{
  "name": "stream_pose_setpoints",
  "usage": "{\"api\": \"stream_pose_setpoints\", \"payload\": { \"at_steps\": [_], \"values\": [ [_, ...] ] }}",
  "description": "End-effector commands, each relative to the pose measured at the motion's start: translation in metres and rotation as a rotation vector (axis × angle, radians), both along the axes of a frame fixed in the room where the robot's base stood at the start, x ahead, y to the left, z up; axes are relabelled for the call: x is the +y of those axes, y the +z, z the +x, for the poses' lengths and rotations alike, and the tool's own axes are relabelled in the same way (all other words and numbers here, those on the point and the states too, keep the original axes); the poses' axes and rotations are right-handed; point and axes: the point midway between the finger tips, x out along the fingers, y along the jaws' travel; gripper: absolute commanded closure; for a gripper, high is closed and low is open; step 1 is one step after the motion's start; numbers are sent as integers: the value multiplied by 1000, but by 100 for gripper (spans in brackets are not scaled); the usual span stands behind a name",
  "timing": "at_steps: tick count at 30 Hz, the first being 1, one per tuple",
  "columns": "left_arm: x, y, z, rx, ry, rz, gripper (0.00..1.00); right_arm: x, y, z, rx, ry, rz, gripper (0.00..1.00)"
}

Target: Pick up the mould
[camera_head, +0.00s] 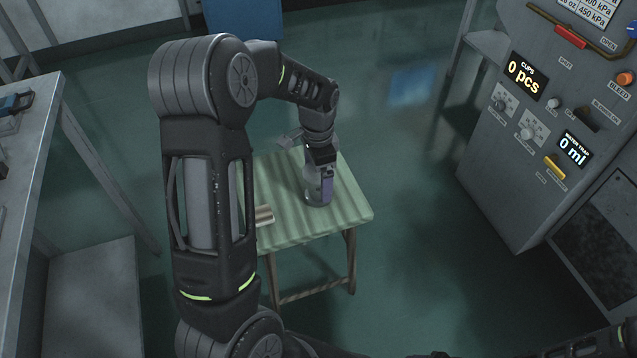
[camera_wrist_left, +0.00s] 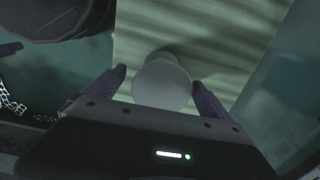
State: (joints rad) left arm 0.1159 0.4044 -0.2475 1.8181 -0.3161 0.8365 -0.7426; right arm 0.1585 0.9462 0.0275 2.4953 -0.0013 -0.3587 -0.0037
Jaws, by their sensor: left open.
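The mould (camera_head: 314,192) is a pale grey rounded piece standing on the small green striped table (camera_head: 288,228). In the left wrist view the mould (camera_wrist_left: 162,85) shows as a smooth, pale, round-topped form. My left gripper (camera_head: 323,176) points down at it from above. In the wrist view the two dark purple fingers of my left gripper (camera_wrist_left: 158,80) stand apart, one on each side of the mould. I cannot tell whether either finger touches it. In the head view the gripper hides part of the mould.
A small beige and brown item (camera_head: 264,215) lies on the table, partly behind my arm. A grey machine (camera_head: 528,140) with displays stands at the right. A metal bench (camera_head: 30,150) stands at the left. The green floor between table and machine is clear.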

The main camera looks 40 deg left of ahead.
Motion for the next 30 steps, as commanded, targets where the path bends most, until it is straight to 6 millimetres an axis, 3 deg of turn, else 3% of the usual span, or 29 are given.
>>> {"api": "stream_pose_setpoints", "payload": {
  "at_steps": [5,16,30],
  "values": [
    [0,-5,0,1,0,0,6,0,-1,0,0,0,0,34],
    [1,-51,4,1,1,0,6,0,-9,0,0,0,0,34],
    [1,-52,4,0,0,0,6,0,-9,0,0,0,0,34]
  ]
}}
